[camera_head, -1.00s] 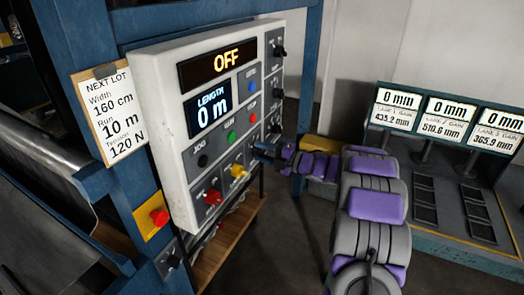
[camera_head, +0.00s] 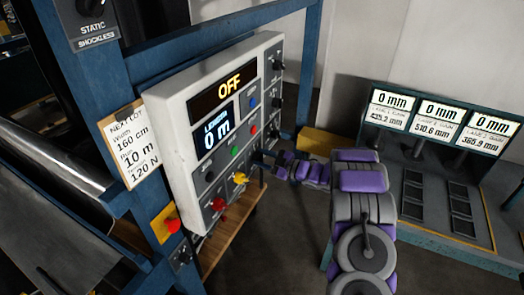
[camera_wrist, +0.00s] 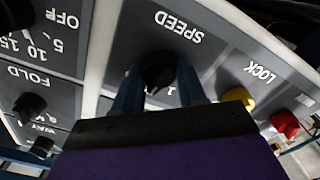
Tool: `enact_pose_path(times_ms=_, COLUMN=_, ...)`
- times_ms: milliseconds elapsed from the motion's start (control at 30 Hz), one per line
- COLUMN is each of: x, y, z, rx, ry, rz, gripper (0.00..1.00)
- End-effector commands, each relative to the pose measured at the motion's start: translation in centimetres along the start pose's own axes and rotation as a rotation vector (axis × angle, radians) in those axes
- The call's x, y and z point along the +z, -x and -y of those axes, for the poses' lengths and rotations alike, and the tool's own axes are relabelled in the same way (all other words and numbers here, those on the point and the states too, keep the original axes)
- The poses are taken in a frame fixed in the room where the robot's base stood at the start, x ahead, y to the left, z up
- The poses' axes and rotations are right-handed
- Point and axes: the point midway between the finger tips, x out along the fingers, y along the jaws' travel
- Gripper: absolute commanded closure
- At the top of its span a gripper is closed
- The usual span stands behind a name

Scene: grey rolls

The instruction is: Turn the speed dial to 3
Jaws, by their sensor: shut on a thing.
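The black speed dial (camera_wrist: 158,70) sits under the upside-down word SPEED on a dark plate in the wrist view. My gripper (camera_wrist: 158,88) has one blue finger on each side of it and is shut on it. A small mark like a 1 shows beside the dial; the other numbers and the pointer are hidden or too dark to read. In the head view my gripper (camera_head: 262,160) reaches the right part of the white control panel (camera_head: 180,125), where the dial cannot be made out. The panel display (camera_head: 228,90) reads OFF.
A yellow knob (camera_wrist: 238,97) and a red knob (camera_wrist: 285,123) lie right of the speed dial in the wrist view, by LOCK. FOLD and other dials are at left. A red stop button (camera_head: 172,225) is below the note clipboard (camera_head: 130,145).

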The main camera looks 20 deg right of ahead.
Motion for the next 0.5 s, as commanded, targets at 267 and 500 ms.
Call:
enact_pose_path(times_ms=267, x=0.12, y=0.13, z=0.36, rx=-0.004, ry=-0.268, rz=0.010, gripper=0.90)
enact_pose_path(times_ms=500, x=0.14, y=0.06, z=0.43, rx=-0.004, ry=-0.454, rz=0.010, gripper=0.90)
